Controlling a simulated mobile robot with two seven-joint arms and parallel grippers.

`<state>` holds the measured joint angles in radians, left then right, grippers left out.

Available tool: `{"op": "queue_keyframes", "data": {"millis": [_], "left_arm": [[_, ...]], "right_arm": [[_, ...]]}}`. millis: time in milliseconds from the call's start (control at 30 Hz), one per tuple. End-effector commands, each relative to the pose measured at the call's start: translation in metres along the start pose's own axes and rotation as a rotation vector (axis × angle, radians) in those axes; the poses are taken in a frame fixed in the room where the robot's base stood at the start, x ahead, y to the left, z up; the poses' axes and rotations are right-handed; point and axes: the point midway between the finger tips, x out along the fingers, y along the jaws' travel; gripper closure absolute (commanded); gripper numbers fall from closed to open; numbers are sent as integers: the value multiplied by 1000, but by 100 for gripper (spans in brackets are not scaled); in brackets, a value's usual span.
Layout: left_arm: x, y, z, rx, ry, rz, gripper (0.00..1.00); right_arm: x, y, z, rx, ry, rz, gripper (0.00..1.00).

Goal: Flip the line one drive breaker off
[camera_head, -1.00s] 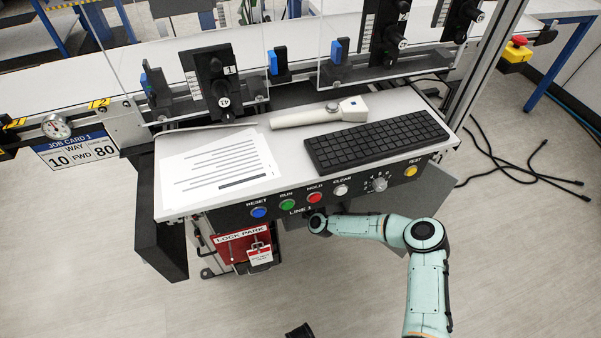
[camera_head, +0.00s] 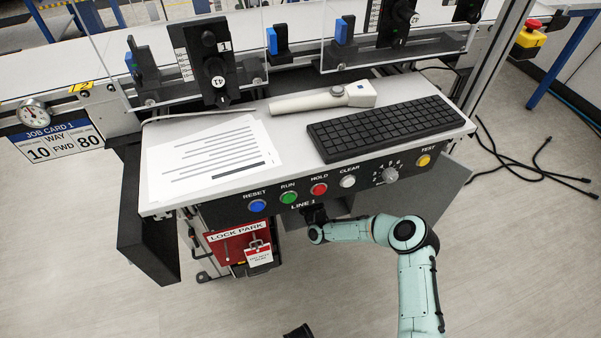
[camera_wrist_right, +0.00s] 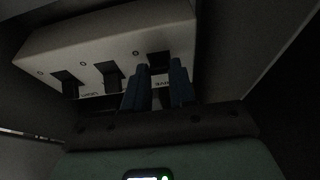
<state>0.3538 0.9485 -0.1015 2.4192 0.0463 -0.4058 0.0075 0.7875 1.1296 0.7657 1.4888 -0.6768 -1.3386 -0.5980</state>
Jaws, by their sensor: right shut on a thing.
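In the right wrist view, a pale breaker box (camera_wrist_right: 107,42) holds a row of dark rocker switches, with labels that appear upside down. The drive breaker (camera_wrist_right: 159,62) is the rightmost one, beside the DRIVE label. My right gripper (camera_wrist_right: 160,78) has its blue fingers on either side of this breaker's lever and is shut on it; the lever is largely hidden between the fingers. In the head view, my right arm reaches under the LINE 1 console (camera_head: 330,188), where the gripper and breakers are hidden.
A grey open door panel (camera_head: 440,190) stands right of my arm under the console. A red lock park board (camera_head: 238,240) with a tag hangs to the left. Keyboard (camera_head: 388,128), handheld scanner (camera_head: 325,98) and paper sheet (camera_head: 205,158) lie on top. Cables (camera_head: 530,170) lie on the floor at right.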

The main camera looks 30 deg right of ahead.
Motion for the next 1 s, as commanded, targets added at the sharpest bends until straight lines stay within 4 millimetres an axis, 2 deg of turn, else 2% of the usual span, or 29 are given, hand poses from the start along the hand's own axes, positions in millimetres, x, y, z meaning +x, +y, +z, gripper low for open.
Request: {"op": "queue_keyframes", "data": {"millis": [333,367,433,767,867,1000], "left_arm": [[2,-3,4,-4,-14,-6,57],[2,-3,4,-4,-14,-6,57],[2,-3,4,-4,-13,-6,57],[1,-2,3,-3,-10,-4,57],[-2,1,0,2,4,2,57],[-11,10,-11,16,46,20,57]], "right_arm": [[-1,0,1,0,10,0,100],[-1,0,1,0,10,0,71],[-1,0,1,0,10,0,49],[-2,0,1,1,11,-1,49],[-10,0,1,1,9,-3,49],[-35,0,0,1,7,-3,49]]}}
